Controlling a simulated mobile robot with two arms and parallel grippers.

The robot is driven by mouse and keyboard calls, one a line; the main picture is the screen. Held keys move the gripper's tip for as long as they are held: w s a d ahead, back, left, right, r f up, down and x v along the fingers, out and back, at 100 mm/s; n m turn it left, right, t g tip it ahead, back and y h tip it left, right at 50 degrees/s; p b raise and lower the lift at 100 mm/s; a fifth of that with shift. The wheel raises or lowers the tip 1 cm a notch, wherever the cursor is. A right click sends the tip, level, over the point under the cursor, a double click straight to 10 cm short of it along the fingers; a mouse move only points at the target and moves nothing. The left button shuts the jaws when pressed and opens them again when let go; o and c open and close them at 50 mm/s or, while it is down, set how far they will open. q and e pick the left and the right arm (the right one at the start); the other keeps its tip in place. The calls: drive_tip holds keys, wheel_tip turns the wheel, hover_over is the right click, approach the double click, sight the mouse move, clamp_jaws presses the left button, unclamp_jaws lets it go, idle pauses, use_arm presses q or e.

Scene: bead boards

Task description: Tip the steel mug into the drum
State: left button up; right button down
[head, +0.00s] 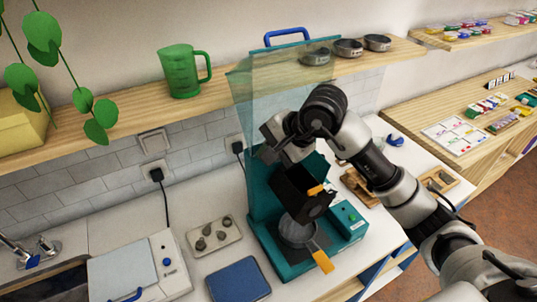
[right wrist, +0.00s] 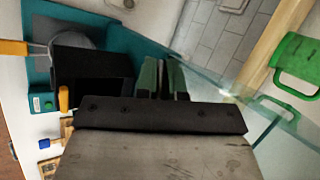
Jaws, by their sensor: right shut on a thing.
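My right gripper (right wrist: 164,76) is shut, with its fingers close together; in the head view it (head: 264,153) is at the teal machine, beside the see-through panel. I cannot make out the steel mug clearly in either view; what the fingers hold is largely hidden. My left gripper is not in view.
A grey pan (head: 298,232) with an orange handle lies under the housing. The clear panel (head: 262,100) stands close to my right arm. A green jug (head: 182,72) and steel bowls (head: 348,47) are on the shelf.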

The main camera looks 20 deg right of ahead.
drive_tip(key=shift+s+d+f+t+y+b, duration=0.15)
drive_tip(key=shift+t+y+b, duration=0.65)
drive_tip(key=shift+b, duration=0.45)
drive_tip(key=t+y+b, duration=0.1)
drive_tip(key=b, duration=0.2)
drive_tip(key=shift+s+d, duration=0.15)
drive_tip(key=shift+d, duration=0.05)
drive_tip(key=shift+s+b, duration=0.1)
drive_tip(key=shift+b, duration=0.3)
drive_tip(key=shift+d+t+y, duration=0.1)
drive_tip(key=shift+t+y, duration=0.2)
drive_tip(key=shift+s+d+f+t+y+b, duration=0.15)
drive_tip(key=shift+t+y+b, duration=0.45)
drive_tip(key=shift+b, duration=2.1)
